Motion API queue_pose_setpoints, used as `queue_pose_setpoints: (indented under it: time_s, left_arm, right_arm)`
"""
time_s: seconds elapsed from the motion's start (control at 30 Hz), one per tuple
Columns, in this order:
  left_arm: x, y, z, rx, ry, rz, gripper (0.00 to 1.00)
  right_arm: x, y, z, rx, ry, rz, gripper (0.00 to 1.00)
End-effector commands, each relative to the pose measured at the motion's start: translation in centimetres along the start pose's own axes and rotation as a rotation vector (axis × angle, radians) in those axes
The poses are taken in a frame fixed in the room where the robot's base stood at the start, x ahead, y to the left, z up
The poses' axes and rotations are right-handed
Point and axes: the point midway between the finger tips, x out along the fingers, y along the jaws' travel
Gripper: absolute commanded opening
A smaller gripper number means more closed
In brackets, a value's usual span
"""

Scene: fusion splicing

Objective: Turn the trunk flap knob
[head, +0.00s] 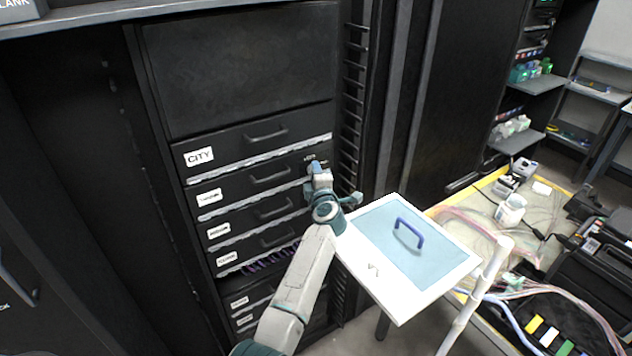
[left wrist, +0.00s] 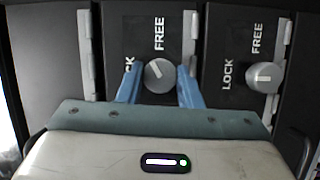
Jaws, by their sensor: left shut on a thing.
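My left gripper (head: 316,166) reaches up to the right end of a dark drawer-like flap (head: 235,187), the one just below the flap labelled CITY. That flap's own label is too blurred to read surely. In the left wrist view, the blue fingers (left wrist: 156,88) of my left gripper are closed around a grey round knob (left wrist: 159,75), one on each side. LOCK and FREE are printed by this knob, with LOCK partly hidden by a finger. The knob's pale mark looks slanted. In the head view the knob is hidden by the gripper. My right gripper is not in view.
A second knob (left wrist: 264,77) with LOCK and FREE sits on the neighbouring panel. More labelled flaps with handles lie below in the rack. A white-framed board with a blue handle (head: 409,233) stands right of my left arm. A cluttered workbench (head: 480,205) is farther right.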

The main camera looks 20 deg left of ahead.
Motion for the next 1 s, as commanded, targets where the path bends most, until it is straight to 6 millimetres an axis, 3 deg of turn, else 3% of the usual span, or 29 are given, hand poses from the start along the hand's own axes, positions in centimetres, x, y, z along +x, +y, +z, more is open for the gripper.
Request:
queue_pose_setpoints:
  time_s: [0.2, 0.73, 0.77, 0.83, 1.0]
  left_arm:
    - [-0.05, -0.42, 0.04, -0.069, 0.001, 0.025, 0.09]
    - [-0.07, -0.28, 0.02, -0.091, 0.001, 0.033, 0.09]
    - [-0.07, -0.28, 0.03, -0.091, 0.001, 0.033, 0.38]
    - [-0.06, -0.25, 0.02, -0.091, 0.001, 0.034, 0.52]
    - [-0.04, -0.16, 0.02, -0.091, 0.001, 0.035, 0.54]
  right_arm:
    - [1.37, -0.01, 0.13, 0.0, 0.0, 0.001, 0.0]
    - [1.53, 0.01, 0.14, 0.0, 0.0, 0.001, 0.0]
    - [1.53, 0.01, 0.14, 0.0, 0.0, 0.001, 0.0]
    - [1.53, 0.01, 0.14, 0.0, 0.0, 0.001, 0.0]
    - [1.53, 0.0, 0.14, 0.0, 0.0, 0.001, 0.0]
